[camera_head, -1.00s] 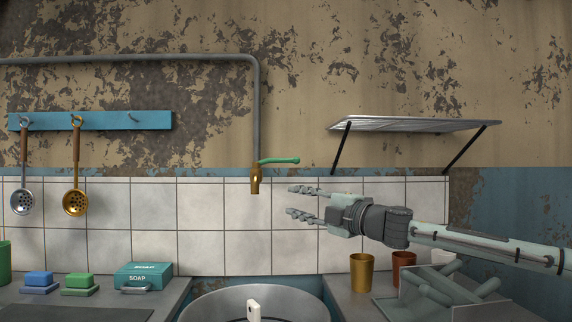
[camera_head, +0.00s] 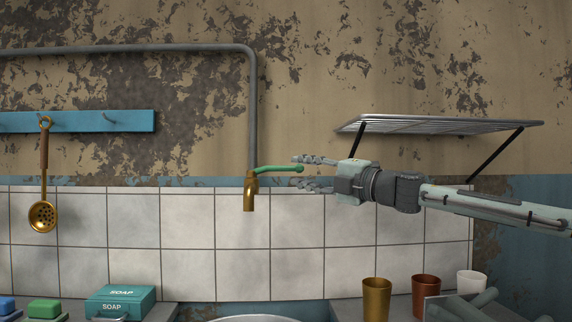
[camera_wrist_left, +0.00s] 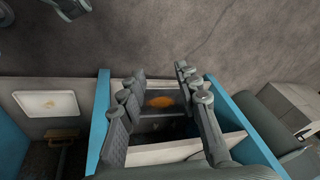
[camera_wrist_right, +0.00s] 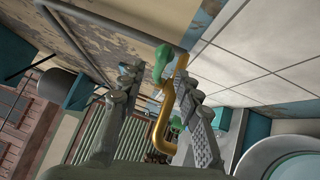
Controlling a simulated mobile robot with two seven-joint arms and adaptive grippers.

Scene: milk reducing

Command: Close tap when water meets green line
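The brass tap (camera_head: 249,192) with a green lever handle (camera_head: 278,169) hangs from the pipe at the wall. The lever points right, toward my right gripper (camera_head: 314,173), which is open and empty just right of the lever's tip. In the right wrist view, the green handle (camera_wrist_right: 162,62) and brass spout (camera_wrist_right: 163,125) appear beyond and between the open fingers (camera_wrist_right: 160,98). The basin rim (camera_head: 254,319) barely shows at the bottom edge. No water stream or green line is visible. My left gripper (camera_wrist_left: 160,97) is open over a blue-sided compartment (camera_wrist_left: 101,115).
A wire shelf (camera_head: 440,126) is mounted above my right arm. Several cups, including a brass one (camera_head: 376,299), stand on the right counter. A soap box (camera_head: 120,300) sits at left. A brass ladle (camera_head: 43,216) hangs from the blue rack (camera_head: 80,121).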

